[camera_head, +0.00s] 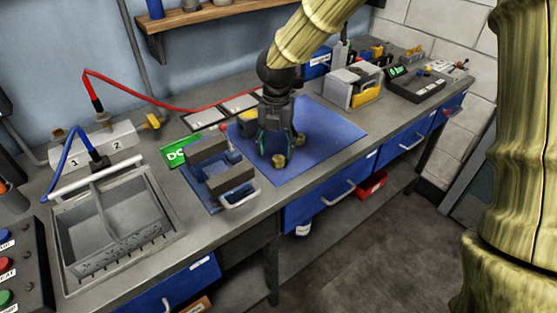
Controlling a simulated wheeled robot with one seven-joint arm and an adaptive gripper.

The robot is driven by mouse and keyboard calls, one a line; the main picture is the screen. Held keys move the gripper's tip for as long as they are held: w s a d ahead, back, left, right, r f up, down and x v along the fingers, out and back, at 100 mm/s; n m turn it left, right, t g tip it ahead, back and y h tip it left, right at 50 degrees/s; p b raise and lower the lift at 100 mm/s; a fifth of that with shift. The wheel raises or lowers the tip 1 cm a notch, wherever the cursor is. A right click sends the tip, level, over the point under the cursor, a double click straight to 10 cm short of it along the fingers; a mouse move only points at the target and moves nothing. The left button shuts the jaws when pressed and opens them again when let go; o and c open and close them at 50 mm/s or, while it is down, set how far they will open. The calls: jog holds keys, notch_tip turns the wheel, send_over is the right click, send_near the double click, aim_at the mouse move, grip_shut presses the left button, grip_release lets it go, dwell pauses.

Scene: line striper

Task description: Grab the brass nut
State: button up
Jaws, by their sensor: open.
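A small brass-coloured piece, which looks like the brass nut (279,161), is on the blue mat (328,128) near the mat's front left part. My gripper (277,150) points down over the mat, with its fingertips right at the brass piece. The gripper is open. The fingers partly cover the nut, and I cannot tell whether they touch it or stand around it.
A blue vise-like fixture (213,182) and green sign (176,155) stand left of the mat. A grey sink-like basin (115,220) is further left. A grey and yellow box (353,86) stands behind right. The mat's right part is clear.

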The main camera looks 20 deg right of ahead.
aim_at(279, 158)
jog(key=shift+d+f, duration=0.15)
jog(key=shift+f, duration=0.25)
jog(key=f, duration=0.2)
jog(key=w+f+p, duration=0.1)
jog(key=shift+d, duration=0.25)
jog(key=shift+s+f, duration=0.1)
jog(key=shift+f, duration=0.55)
jog(key=c, duration=1.2)
